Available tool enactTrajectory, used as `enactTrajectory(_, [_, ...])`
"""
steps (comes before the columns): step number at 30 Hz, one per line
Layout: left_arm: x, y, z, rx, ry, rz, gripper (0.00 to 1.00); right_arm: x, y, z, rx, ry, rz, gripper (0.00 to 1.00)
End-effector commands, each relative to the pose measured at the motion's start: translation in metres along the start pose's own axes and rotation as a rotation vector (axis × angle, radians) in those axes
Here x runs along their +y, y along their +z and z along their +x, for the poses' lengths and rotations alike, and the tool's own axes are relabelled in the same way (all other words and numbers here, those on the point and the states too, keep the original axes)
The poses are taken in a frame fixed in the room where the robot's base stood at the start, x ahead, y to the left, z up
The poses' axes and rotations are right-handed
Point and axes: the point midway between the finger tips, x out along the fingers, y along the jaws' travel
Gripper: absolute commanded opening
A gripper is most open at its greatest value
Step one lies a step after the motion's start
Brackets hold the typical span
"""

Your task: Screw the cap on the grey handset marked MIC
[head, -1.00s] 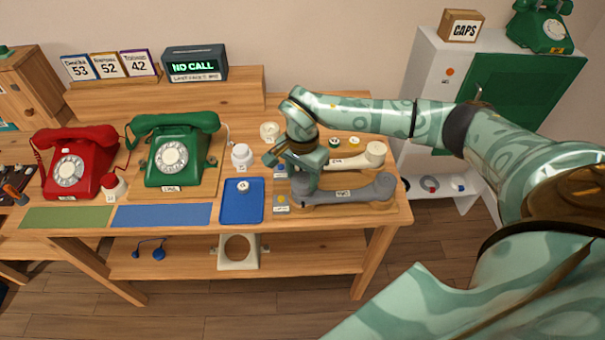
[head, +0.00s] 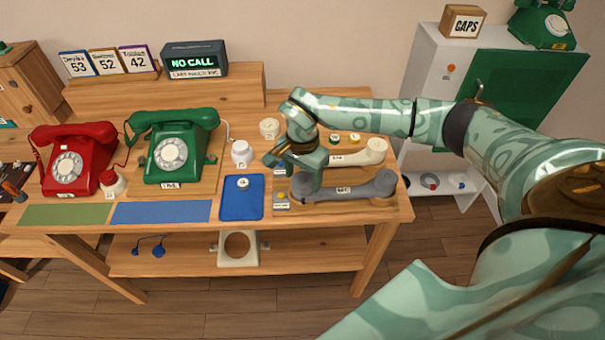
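The grey handset (head: 345,190) lies across the right of the table, with a small label on its middle too small to read. My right gripper (head: 305,183) points down at the handset's left end and hides part of it. I cannot tell whether the fingers touch the handset or hold a cap. A small pale round part (head: 243,183) with a dark mark lies on the blue tray (head: 240,207), left of the gripper. My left gripper is not in view.
A cream handset (head: 358,156) lies just behind the grey one, with small round caps (head: 354,138) beyond it. A white jar (head: 241,154), a green phone (head: 172,150) and a red phone (head: 70,165) stand to the left. Blue mat (head: 160,212) is bare.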

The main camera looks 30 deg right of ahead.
Motion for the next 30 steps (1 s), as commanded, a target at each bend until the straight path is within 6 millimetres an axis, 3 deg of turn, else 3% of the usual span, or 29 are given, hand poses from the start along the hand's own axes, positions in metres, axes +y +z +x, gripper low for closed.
enactTrajectory(10, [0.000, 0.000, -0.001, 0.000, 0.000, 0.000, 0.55, 0.000, 0.000, -0.002, 0.000, -0.001, 0.000, 0.75])
enactTrajectory(14, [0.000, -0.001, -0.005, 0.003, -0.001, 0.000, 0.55, -0.001, -0.001, -0.017, 0.002, -0.003, -0.001, 0.75])
enactTrajectory(24, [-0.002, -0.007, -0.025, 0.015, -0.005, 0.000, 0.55, -0.001, -0.001, -0.107, 0.003, -0.006, 0.000, 0.75])
enactTrajectory(30, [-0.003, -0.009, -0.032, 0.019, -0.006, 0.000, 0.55, -0.001, -0.001, -0.147, 0.002, -0.003, 0.001, 0.75])
